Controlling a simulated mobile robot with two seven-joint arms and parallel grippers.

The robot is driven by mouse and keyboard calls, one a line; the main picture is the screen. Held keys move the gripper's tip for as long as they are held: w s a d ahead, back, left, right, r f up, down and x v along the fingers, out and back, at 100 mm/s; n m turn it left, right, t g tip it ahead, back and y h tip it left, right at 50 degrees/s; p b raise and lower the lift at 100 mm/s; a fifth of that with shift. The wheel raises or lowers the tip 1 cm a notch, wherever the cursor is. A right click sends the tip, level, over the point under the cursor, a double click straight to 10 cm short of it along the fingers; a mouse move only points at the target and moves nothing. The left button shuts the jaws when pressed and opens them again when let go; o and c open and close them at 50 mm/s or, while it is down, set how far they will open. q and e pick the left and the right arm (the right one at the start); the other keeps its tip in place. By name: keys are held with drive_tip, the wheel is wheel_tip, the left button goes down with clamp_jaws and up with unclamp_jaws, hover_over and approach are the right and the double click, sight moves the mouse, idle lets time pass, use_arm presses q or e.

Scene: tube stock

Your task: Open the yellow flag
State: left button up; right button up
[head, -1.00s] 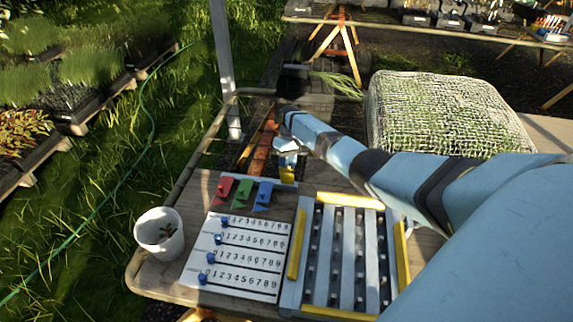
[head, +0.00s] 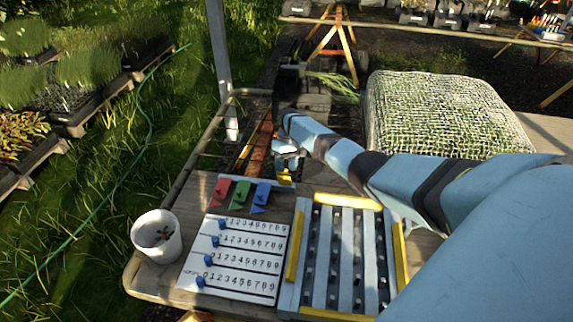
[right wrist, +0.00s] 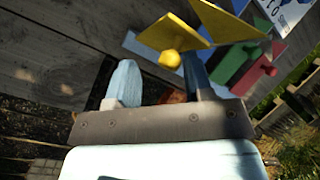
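The yellow flag (right wrist: 175,33) shows in the right wrist view as slanted yellow plates with a round yellow knob (right wrist: 170,60). In the head view only a small yellow part (head: 285,178) shows beneath my right gripper (head: 286,166), at the right end of the flag row. In the right wrist view my right gripper (right wrist: 160,80) has its two blue fingers apart, with the knob near the gap between their tips. I cannot tell whether a finger touches the flag. My left gripper is not in view.
Red (head: 222,188), green (head: 241,193) and blue (head: 262,196) flags stand left of the yellow one. In front lie a numbered slider board (head: 235,257) and a slatted rack (head: 318,255). A white cup (head: 156,236) stands at left, a net-covered block (head: 440,115) at back right.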

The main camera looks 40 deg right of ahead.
drive_tip(key=v, duration=1.3)
drive_tip(key=shift+r+b, duration=0.25)
drive_tip(key=shift+b, duration=0.2)
drive_tip(key=shift+w+d, duration=0.1)
drive_tip(key=shift+r, duration=0.1)
